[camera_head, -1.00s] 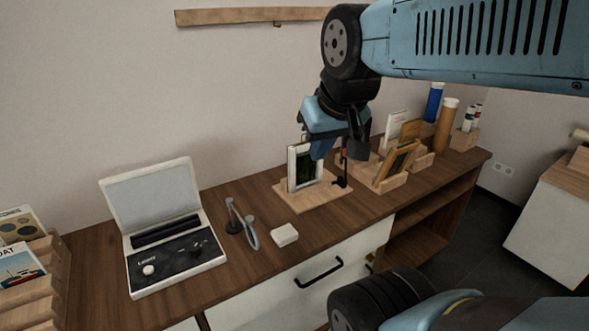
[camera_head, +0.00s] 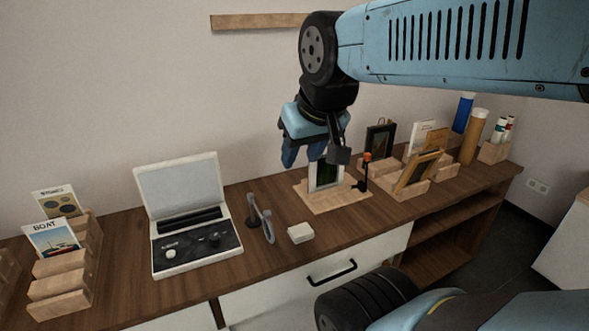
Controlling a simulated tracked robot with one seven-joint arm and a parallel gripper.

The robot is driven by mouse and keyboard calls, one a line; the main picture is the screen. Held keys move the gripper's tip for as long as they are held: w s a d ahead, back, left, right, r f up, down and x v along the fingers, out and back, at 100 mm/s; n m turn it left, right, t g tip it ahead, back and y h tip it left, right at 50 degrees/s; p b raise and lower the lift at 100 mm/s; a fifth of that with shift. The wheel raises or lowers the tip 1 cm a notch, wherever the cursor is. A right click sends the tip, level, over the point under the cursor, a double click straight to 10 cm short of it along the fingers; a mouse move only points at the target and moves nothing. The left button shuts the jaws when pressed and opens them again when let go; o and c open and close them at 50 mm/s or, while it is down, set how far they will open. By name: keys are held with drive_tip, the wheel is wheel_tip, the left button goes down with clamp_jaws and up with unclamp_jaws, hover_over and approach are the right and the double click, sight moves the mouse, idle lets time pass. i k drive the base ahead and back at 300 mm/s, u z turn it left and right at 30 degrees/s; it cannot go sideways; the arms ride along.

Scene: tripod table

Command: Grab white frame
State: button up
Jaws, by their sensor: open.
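The white frame (camera_head: 325,181) stands upright on a light wooden board (camera_head: 340,203) on the brown table. It has a dark green picture, and its upper part is hidden behind my gripper. Whether a finger touches the frame I cannot tell.
A small black stand with a red top (camera_head: 366,170) rises beside the frame on the right. Wooden holders with a wooden frame (camera_head: 416,174) and cards are farther right.

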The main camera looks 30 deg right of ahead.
sight(321, 175)
drive_tip(key=z, duration=0.55)
drive_tip(key=i, duration=0.1)
drive_tip(key=u, duration=2.5)
drive_tip(key=k, duration=1.5)
drive_tip(key=z, duration=0.9)
drive_tip(key=i, duration=1)
drive_tip(key=z, duration=0.05)
